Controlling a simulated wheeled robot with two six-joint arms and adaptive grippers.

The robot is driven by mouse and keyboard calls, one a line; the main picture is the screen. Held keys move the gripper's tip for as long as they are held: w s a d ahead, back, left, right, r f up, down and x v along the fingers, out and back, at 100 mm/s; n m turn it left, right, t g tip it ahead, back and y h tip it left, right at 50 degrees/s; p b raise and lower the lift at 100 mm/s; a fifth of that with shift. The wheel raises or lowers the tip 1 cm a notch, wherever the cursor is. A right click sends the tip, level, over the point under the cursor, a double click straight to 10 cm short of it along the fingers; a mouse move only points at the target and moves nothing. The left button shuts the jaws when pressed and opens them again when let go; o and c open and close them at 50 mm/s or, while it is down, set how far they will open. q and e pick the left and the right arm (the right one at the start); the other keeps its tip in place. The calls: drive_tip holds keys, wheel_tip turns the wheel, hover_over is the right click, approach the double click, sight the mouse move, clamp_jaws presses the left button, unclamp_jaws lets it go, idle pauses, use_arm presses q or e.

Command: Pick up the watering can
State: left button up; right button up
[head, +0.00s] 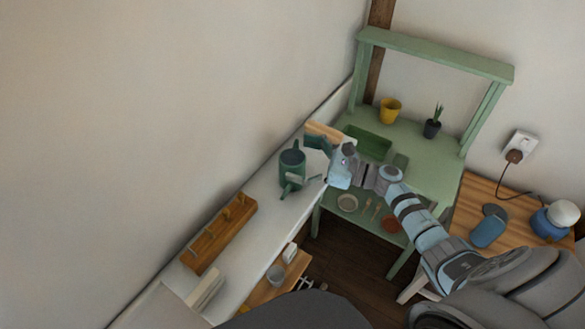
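The dark green watering can (291,166) stands on the white ledge along the wall, near the middle of the head view. My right gripper (312,161) comes in from the right, just beside the can. Its fingers look spread apart, with the can at or just past their tips. I cannot tell whether a finger touches the can. My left gripper is not in view.
A wooden peg rack (218,234) lies on the ledge toward the lower left. A green potting bench (440,150) holds a yellow pot (390,110), a dark plant pot (432,128) and a green tray (369,140). A wooden side table (485,205) stands at right.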

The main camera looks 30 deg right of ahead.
drive_tip(key=shift+s, duration=0.15)
drive_tip(key=c, duration=1.8)
